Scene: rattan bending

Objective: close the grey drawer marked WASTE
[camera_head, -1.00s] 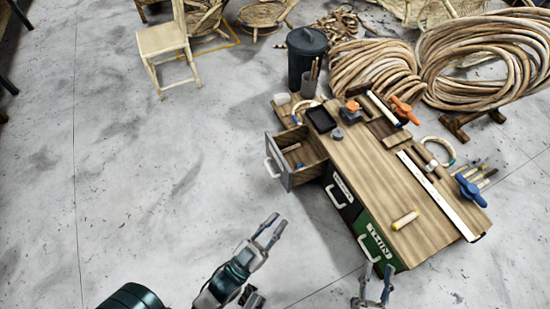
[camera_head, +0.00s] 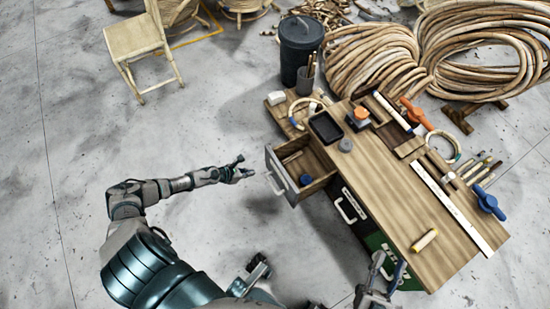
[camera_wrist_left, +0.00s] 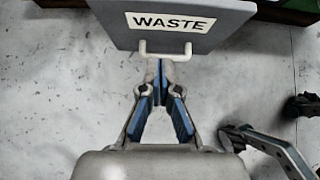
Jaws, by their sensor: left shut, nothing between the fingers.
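The grey drawer (camera_head: 281,178) stands pulled out from the left end of the wooden workbench (camera_head: 400,185). In the left wrist view its grey front (camera_wrist_left: 205,38) carries a WASTE label (camera_wrist_left: 171,22) and a pale bar handle (camera_wrist_left: 152,53). My left gripper (camera_head: 243,169) is just left of the drawer front. It is shut and empty, and in the left wrist view its fingertips (camera_wrist_left: 160,68) are at the handle; whether they touch it I cannot tell. My right gripper (camera_head: 387,266) is open and empty by the green drawer at the bench's near end.
A black drawer (camera_head: 348,207) and a green drawer (camera_head: 378,243) are closed beside the grey one. Tools and a black tray (camera_head: 325,127) lie on the bench top. A dark bin (camera_head: 300,50) and rattan coils (camera_head: 375,62) stand behind. The floor left of the drawer is clear.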

